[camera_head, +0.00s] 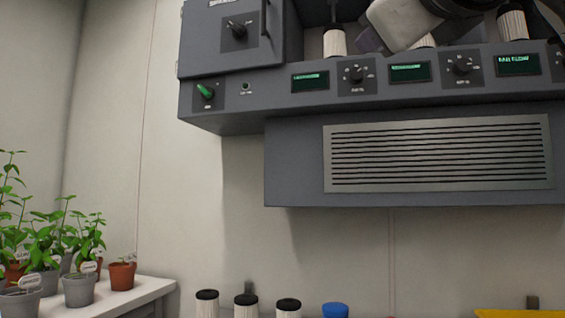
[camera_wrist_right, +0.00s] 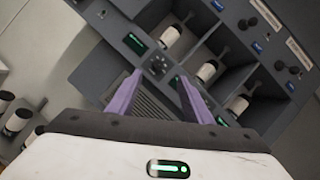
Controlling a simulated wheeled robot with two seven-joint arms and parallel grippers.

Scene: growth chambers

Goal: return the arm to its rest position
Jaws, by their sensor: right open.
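My right gripper (camera_wrist_right: 160,92) shows in the right wrist view with its two purple fingers apart and nothing between them. In the head view my right gripper (camera_head: 368,38) is at the top, in front of the grey chamber unit (camera_head: 290,160). Its white body partly hides a bay and a cartridge behind it. I cannot tell whether it touches the unit. My left gripper is in neither view.
The unit carries knobs, green-lit displays and a vent grille (camera_head: 440,155). White cartridges (camera_head: 334,42) stand in its bays. Potted plants (camera_head: 78,288) stand on a pale bench at the left. Black-capped cartridges (camera_head: 207,304) and a blue cap (camera_head: 335,310) show at the bottom.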

